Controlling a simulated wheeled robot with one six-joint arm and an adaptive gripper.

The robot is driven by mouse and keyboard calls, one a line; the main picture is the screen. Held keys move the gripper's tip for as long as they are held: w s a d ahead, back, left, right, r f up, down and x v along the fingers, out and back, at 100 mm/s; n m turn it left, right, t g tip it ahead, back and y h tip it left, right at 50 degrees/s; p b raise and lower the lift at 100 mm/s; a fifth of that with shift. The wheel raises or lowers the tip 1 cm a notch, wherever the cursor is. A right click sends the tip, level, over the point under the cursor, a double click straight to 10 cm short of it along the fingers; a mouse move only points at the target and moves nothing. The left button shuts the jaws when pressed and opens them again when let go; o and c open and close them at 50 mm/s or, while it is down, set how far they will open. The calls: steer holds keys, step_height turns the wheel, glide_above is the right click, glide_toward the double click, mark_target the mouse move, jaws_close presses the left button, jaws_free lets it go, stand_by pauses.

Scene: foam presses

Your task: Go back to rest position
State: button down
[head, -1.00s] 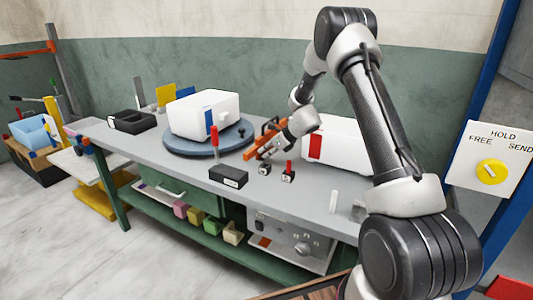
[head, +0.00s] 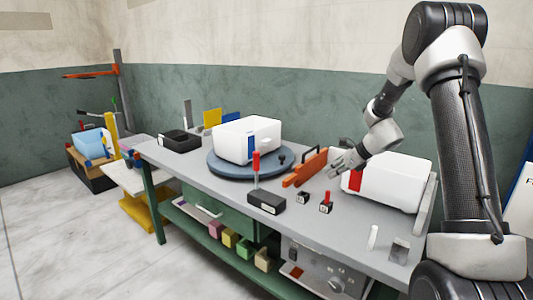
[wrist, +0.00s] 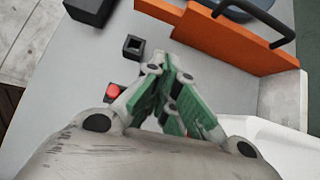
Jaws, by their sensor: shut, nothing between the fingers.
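My gripper (head: 338,169) is shut and empty. It hangs above the grey workbench (head: 222,187), between the orange tool with a dark handle (head: 305,168) and the white box with a red stripe (head: 385,183). In the wrist view my gripper's green-padded fingers (wrist: 172,82) meet at their tips over the bench, with nothing between them. The orange tool (wrist: 225,40) lies beyond them at the upper right, apart from the fingers. A small black square socket (wrist: 133,46) and a red-topped piece (wrist: 112,91) sit to their left.
A white box with a blue stripe (head: 240,140) stands on the round turntable (head: 222,166). A black block with a red-handled tool (head: 266,201) is near the bench's front edge. A small red-topped block (head: 326,206) stands below my gripper. Open floor (head: 85,235) lies left.

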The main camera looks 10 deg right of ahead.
steer(key=s+a+r+n+g+h, duration=0.2)
steer(key=s+a+r+n, duration=0.1)
steer(key=s+r+n, duration=1.35)
steer(key=s+d+n+h, duration=0.1)
steer(key=s+n, duration=0.2)
steer(key=s, duration=0.5)
steer(key=s+d+r+n+h, duration=0.1)
steer(key=s+d+n+h, duration=0.1)
steer(key=s, duration=0.6)
steer(key=s+d+n+h, duration=0.1)
steer(key=s+n, duration=0.3)
steer(key=s, duration=0.5)
steer(key=shift+d+r, duration=0.2)
steer(key=shift+d, duration=0.55)
steer(key=shift+w+a+n, duration=0.1)
steer(key=shift+n, duration=0.15)
